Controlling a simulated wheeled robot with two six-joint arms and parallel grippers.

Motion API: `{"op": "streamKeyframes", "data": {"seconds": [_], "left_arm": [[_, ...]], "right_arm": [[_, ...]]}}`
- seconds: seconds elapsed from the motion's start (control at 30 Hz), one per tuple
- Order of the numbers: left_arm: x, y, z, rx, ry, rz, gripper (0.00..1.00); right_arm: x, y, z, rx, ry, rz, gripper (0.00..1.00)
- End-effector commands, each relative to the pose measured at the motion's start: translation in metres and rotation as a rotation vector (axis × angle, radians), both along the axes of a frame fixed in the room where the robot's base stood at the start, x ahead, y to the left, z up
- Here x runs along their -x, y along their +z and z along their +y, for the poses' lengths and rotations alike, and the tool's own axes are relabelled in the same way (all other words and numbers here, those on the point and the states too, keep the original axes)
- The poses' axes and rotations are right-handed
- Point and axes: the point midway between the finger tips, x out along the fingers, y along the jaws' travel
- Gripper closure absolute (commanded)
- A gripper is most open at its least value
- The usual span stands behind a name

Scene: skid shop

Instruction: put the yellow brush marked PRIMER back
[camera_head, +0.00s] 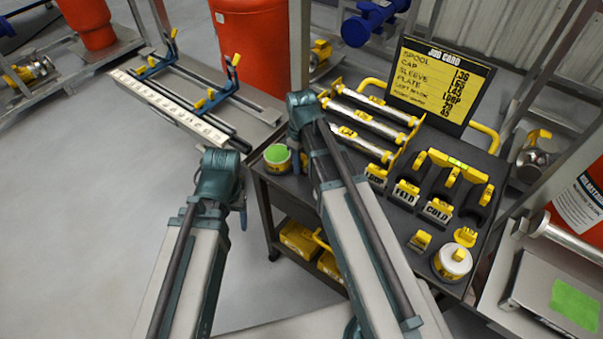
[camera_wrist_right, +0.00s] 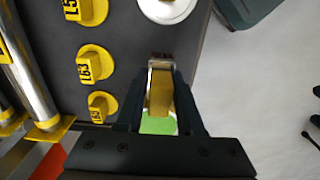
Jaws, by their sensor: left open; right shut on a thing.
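In the right wrist view, my right gripper (camera_wrist_right: 162,90) is shut on the yellow brush (camera_wrist_right: 159,90), held between two dark fingers. Its metal-coloured end and dark reddish tip point toward the top of the picture. No PRIMER marking can be read. Something bright green (camera_wrist_right: 158,125) shows just behind the brush. In the head view, my right gripper (camera_head: 302,166) is at the cart's left corner, beside a can with a green top (camera_head: 277,155); the wrist hides the brush there. My left gripper (camera_head: 242,190) is open and empty, left of the cart.
The dark cart (camera_head: 262,195) bears silver rollers (camera_head: 365,122), yellow labelled blocks (camera_head: 407,190), dark holders (camera_head: 445,190) and a white-topped can (camera_head: 453,262). A job card board (camera_head: 440,85) stands at its back. A bench with blue and yellow clamps (camera_head: 205,100) is behind left. Left floor is clear.

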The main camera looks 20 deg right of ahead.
Motion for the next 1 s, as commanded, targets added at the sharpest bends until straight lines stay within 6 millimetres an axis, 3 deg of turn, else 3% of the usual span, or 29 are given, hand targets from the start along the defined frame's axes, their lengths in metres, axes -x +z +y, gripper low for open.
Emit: {"op": "streamKeyframes", "data": {"seconds": [0.33, 0.77, 0.8, 0.93, 1.0], "left_arm": [[0.000, -0.037, 0.000, 0.000, 0.000, 0.000, 0.33], [0.000, -0.041, 0.000, 0.000, 0.000, 0.000, 0.33], [0.000, -0.040, 0.000, 0.000, 0.000, 0.000, 0.33], [0.000, -0.039, 0.000, 0.000, 0.000, 0.000, 0.33], [0.000, -0.039, 0.000, 0.000, 0.000, 0.000, 0.33]], "right_arm": [[0.000, -0.037, 0.000, 0.000, 0.000, 0.000, 1.00], [0.000, -0.041, 0.000, 0.000, 0.000, 0.000, 1.00], [0.000, -0.040, 0.000, 0.000, 0.000, 0.000, 0.60], [0.000, -0.039, 0.000, 0.000, 0.000, 0.000, 0.36], [0.000, -0.039, 0.000, 0.000, 0.000, 0.000, 0.33]]}}
